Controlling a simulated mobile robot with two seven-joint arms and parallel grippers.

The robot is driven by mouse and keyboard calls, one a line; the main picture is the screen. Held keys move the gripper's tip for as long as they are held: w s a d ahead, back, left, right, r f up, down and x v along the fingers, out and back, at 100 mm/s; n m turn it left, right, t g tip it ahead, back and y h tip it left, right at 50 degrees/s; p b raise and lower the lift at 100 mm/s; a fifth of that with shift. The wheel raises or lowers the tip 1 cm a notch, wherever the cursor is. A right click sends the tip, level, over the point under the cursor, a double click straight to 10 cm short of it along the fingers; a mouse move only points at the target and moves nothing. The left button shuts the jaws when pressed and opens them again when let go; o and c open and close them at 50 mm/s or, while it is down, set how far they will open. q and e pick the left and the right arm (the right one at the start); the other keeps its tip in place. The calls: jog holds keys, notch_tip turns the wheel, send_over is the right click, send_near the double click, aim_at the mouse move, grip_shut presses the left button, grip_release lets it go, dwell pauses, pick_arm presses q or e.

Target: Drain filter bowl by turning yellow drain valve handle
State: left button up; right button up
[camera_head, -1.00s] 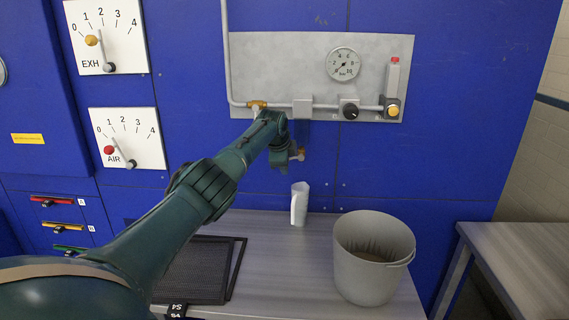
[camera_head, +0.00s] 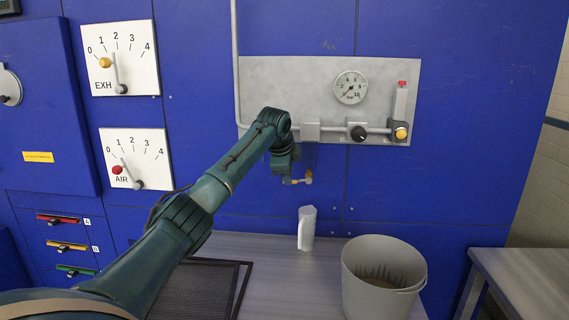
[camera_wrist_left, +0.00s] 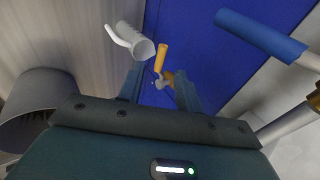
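The yellow drain valve handle (camera_head: 294,181) shows low on the wall beside my gripper, with its brass fitting (camera_head: 309,176) just to the right. In the left wrist view the yellow handle (camera_wrist_left: 161,57) appears just beyond the gap between my fingers, with the brass valve body (camera_wrist_left: 167,76) below it. My left gripper (camera_wrist_left: 160,82) is open, its two fingers apart on either side of the valve; I cannot tell whether they touch it. In the head view my left gripper (camera_head: 285,174) hangs below my wrist. The filter bowl is hard to make out against the blue wall. My right gripper is not in view.
A white jug (camera_head: 307,229) stands on the bench (camera_head: 280,258) below the valve. A grey bucket (camera_head: 385,285) stands to its right. A grey panel (camera_head: 290,78) carries a gauge (camera_head: 351,87), knob and pipe.

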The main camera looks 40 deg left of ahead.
pick_arm(q)
jog(key=v, duration=0.5)
jog(key=shift+s+r+b, duration=0.15)
jog(key=shift+r+b, duration=0.05)
jog(key=shift+b, duration=0.15)
jog(key=shift+d+f, duration=0.1)
